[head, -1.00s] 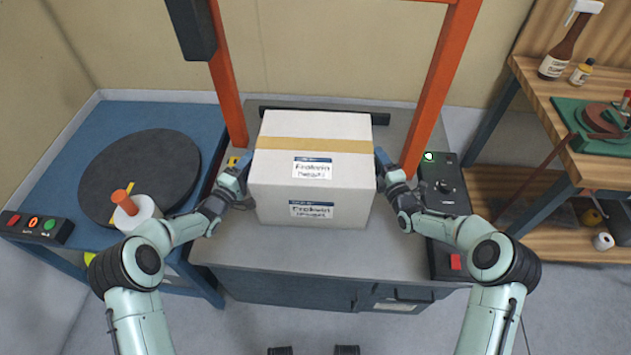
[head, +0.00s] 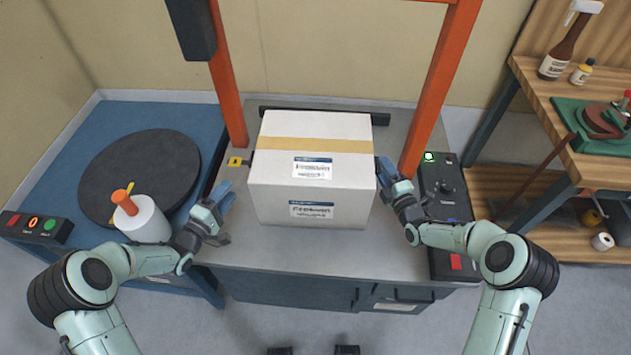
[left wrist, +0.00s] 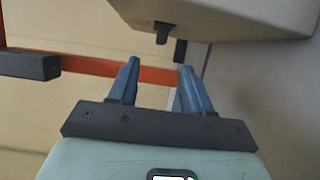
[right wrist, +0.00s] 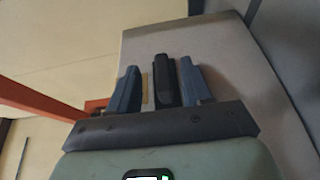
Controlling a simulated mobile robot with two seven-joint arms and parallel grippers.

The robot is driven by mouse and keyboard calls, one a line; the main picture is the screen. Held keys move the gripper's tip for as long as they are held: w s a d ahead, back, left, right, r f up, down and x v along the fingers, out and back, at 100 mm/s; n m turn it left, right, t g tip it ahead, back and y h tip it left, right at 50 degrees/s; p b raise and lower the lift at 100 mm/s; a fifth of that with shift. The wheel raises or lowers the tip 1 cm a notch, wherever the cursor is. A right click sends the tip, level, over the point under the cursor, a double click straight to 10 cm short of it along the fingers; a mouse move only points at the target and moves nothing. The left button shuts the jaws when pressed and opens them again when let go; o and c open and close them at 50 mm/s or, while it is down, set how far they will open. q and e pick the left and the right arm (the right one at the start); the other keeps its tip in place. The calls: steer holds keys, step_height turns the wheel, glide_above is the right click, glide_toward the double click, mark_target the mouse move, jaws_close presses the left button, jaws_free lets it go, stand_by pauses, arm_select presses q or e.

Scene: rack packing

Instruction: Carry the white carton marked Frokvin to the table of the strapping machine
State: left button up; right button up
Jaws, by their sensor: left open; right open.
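The white carton (head: 315,188) marked Frokvin, with a tan tape strip, sits upright on the grey table (head: 270,252) of the strapping machine, in front of its orange arch. My left gripper (head: 224,195) is open and empty, apart from the carton's left side. In the left wrist view the carton (left wrist: 240,18) is at the top, with a dark handle-like tab (left wrist: 162,34) beyond the fingers. My right gripper (head: 384,172) is open at the carton's right side. In the right wrist view its fingers stand either side of a dark tab (right wrist: 165,82) on the carton (right wrist: 215,50).
Orange posts (head: 436,85) rise behind the carton on both sides. A control panel (head: 445,200) lies right of the table. At left, a blue table holds a black turntable (head: 140,170) and a white roll (head: 143,220). A wooden bench (head: 545,95) stands at right.

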steer(key=v, duration=0.8)
steer(key=shift+s, duration=0.15)
